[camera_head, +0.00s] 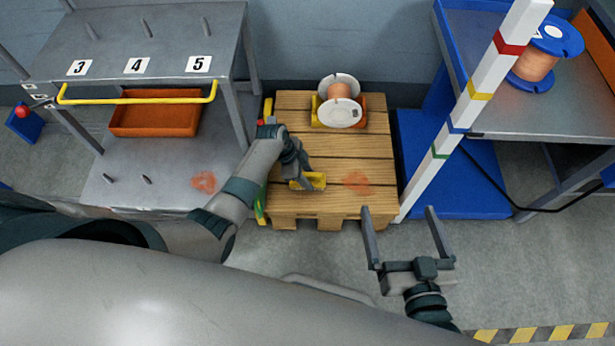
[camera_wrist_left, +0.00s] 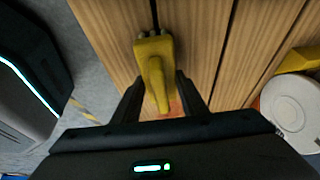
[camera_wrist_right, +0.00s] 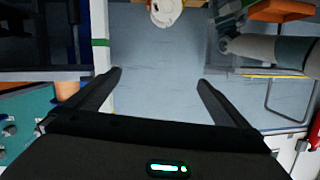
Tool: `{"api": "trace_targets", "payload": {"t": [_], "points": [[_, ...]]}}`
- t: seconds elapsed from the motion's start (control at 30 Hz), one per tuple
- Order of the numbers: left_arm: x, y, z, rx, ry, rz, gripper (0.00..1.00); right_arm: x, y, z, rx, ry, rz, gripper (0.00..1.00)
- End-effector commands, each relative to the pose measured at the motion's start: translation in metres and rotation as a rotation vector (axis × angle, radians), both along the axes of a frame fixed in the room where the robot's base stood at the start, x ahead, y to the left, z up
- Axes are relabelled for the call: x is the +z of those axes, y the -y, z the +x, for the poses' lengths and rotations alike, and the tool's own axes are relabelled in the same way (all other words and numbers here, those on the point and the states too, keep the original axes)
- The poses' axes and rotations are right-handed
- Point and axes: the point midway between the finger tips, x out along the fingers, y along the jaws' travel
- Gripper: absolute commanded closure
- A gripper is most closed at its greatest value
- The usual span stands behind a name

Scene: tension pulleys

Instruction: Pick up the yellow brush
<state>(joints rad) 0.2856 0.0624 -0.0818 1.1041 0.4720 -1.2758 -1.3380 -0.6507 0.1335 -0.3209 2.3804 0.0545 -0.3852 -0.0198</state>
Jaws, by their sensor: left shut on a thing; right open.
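The yellow brush (camera_head: 312,181) is at the front part of the wooden pallet (camera_head: 340,205). In the left wrist view the brush (camera_wrist_left: 154,62) lies between the two fingers, its handle pointing back toward my gripper. My left gripper (camera_head: 300,182) is shut on the brush; in the left wrist view its fingers (camera_wrist_left: 157,100) flank the handle. I cannot tell whether the brush is clear of the boards. My right gripper (camera_head: 405,222) is open and empty, right of the pallet; its spread fingers also show in the right wrist view (camera_wrist_right: 160,85).
A copper-wire spool (camera_head: 340,100) sits at the pallet's back. A striped pole (camera_head: 470,105) and a blue-framed table (camera_head: 540,123) stand to the right. A grey numbered rack (camera_head: 150,70) with an orange bin (camera_head: 155,120) stands to the left. Open floor lies in front of the pallet.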

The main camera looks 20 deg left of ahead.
Motion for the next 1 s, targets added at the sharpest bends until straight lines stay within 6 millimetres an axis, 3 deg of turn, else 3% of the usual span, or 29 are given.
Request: {"api": "trace_targets", "payload": {"t": [0.43,0.73,1.0], "points": [[0.042,0.000,0.001,-0.001,0.003,0.000,0.91,-0.043,0.016,-0.019,0.002,-0.270,-0.074,0.00],[0.069,0.035,-0.033,-0.003,0.002,-0.002,0.91,-0.080,0.038,-0.056,0.003,-0.557,-0.147,0.00],[0.096,0.069,-0.065,-0.003,0.002,-0.002,0.91,-0.089,0.054,-0.065,-0.012,-0.652,-0.207,0.00]]}}
